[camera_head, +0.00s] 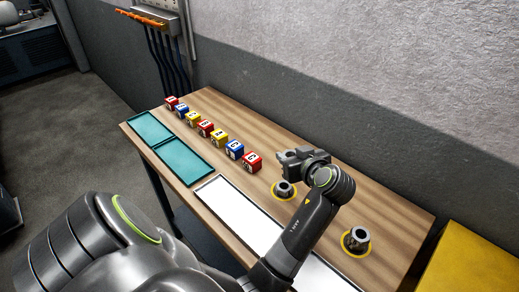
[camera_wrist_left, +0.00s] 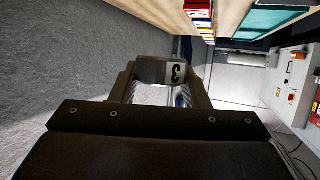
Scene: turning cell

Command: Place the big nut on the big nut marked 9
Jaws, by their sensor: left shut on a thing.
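My left gripper (camera_head: 292,155) is raised over the table, above and just right of the nearer-to-blocks grey nut. In the left wrist view, its fingers (camera_wrist_left: 168,82) are shut on a grey metal piece with a label reading 3 (camera_wrist_left: 175,73), seemingly a big nut. It is hard to make out in the head view. One grey nut (camera_head: 284,188) stands on a yellow ring on the table under the gripper. Another grey nut (camera_head: 357,236) stands on a yellow ring farther right. I cannot read any number on either standing nut. My right gripper is not in view.
A row of red, blue and yellow lettered blocks (camera_head: 220,138) runs along the wooden table (camera_head: 385,200). Two teal trays (camera_head: 181,161) and a white panel (camera_head: 240,215) lie along the front edge. A grey wall (camera_head: 350,80) stands behind. A yellow box (camera_head: 470,262) is at the right.

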